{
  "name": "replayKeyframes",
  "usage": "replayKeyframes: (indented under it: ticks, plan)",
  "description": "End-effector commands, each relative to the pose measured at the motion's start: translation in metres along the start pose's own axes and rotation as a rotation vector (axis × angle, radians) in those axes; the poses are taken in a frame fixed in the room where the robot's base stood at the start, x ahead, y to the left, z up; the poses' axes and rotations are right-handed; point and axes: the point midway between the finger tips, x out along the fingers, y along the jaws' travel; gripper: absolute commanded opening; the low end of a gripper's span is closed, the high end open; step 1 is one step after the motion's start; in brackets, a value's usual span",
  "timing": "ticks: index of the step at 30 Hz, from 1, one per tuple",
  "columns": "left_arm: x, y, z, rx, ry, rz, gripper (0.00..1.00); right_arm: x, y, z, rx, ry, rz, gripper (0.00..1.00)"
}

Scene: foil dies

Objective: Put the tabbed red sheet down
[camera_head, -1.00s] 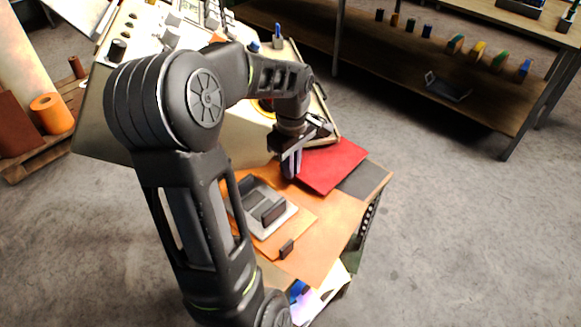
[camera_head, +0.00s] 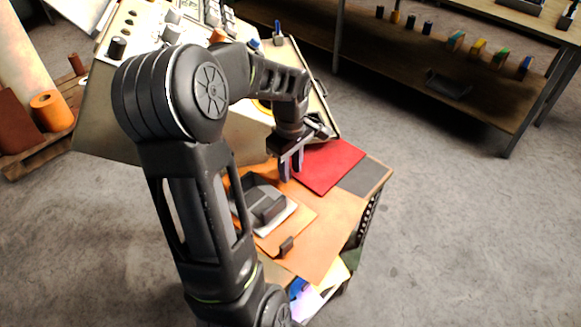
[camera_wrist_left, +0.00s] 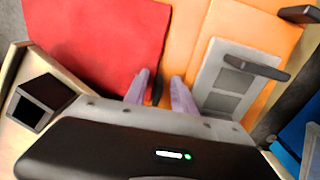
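The red sheet (camera_head: 330,166) lies flat at the back of the small table, partly over a dark grey sheet (camera_head: 366,178). It fills the upper left of the left wrist view (camera_wrist_left: 95,45). My left gripper (camera_head: 291,174) is at the sheet's left edge, fingers pointing down. In the left wrist view its two fingers (camera_wrist_left: 160,82) stand apart, with a small dark tab (camera_wrist_left: 156,92) at the red sheet's edge between them. The fingers do not appear to grip it. My right gripper is not in view.
An orange sheet (camera_head: 325,228) covers much of the table. A grey plate with a dark handle (camera_head: 268,209) lies nearer on a smaller orange sheet. A cream machine (camera_head: 120,120) stands close behind and left. Shelving (camera_head: 400,60) is farther back; open floor lies right.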

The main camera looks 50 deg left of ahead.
Motion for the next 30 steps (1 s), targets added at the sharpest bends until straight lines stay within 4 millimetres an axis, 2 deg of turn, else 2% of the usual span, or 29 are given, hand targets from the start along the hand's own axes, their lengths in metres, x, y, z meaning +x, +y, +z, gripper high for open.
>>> replayKeyframes:
  ticks: [8, 11, 21, 24, 30]
  plan:
    - [-0.011, 0.001, -0.001, 0.0, 0.002, 0.003, 0.31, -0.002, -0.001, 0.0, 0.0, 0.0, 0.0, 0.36]
    - [-0.026, 0.001, 0.0, 0.0, 0.003, 0.004, 0.31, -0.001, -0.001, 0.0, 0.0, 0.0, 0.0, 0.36]
    - [-0.095, 0.001, 0.0, 0.0, 0.001, 0.004, 0.31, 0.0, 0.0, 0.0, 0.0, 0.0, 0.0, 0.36]
    - [-0.11, 0.001, 0.0, 0.001, 0.001, 0.004, 0.31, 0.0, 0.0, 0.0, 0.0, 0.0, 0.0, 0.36]
    - [-0.123, 0.0, 0.0, 0.0, 0.0, 0.0, 0.31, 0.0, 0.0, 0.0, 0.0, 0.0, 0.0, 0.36]
